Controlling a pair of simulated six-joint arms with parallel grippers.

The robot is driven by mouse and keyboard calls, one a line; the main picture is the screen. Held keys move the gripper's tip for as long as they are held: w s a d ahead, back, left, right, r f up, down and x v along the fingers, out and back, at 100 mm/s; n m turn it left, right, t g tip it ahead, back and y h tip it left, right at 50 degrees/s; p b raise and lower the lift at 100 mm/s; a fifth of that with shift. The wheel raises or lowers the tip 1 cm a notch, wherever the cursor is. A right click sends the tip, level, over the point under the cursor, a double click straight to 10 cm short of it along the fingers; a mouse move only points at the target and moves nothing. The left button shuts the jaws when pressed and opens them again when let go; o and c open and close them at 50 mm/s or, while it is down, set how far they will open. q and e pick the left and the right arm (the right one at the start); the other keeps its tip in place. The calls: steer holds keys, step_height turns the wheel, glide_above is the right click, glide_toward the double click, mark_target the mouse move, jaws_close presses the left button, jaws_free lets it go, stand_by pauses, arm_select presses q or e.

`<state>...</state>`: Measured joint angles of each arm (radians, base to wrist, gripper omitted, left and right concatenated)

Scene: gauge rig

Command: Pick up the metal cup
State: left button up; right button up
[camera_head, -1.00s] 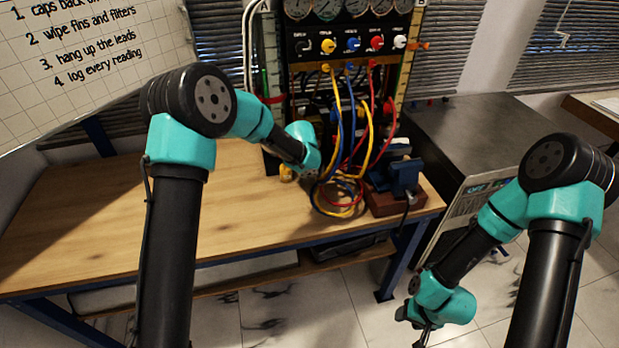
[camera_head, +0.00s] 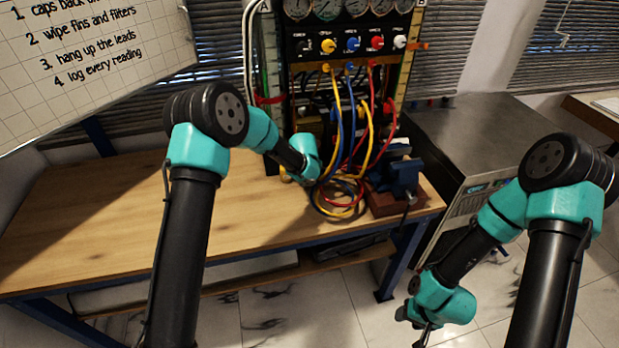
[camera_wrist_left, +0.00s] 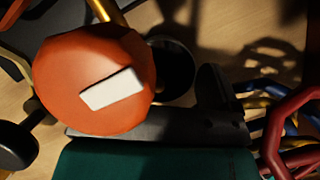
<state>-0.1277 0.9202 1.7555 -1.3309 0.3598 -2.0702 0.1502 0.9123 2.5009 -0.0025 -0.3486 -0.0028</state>
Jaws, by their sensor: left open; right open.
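I cannot pick out a metal cup for certain in either view. In the left wrist view, an orange rounded object (camera_wrist_left: 95,85) with a white label is close to the camera, with a dark round shape (camera_wrist_left: 172,68) partly hidden beside it. My left gripper shows there as a dark finger (camera_wrist_left: 215,100); it is open, and I see nothing held. In the head view, my left wrist (camera_head: 305,160) is low over the bench beside the coiled leads and hides the fingers. My right gripper (camera_head: 418,325) is open and empty, hanging in front of the bench, over the floor.
Yellow, blue and red leads (camera_head: 345,190) hang from the gauge panel (camera_head: 350,45) and coil on the wooden bench (camera_head: 120,210). A blue vise (camera_head: 400,178) stands right of them. The bench's left half is clear. A dark-topped cabinet (camera_head: 480,125) stands at the right.

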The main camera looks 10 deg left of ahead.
stand_by(0.4)
arm_select(q)
steer(key=c, duration=1.1)
steer(key=shift+r, duration=0.2)
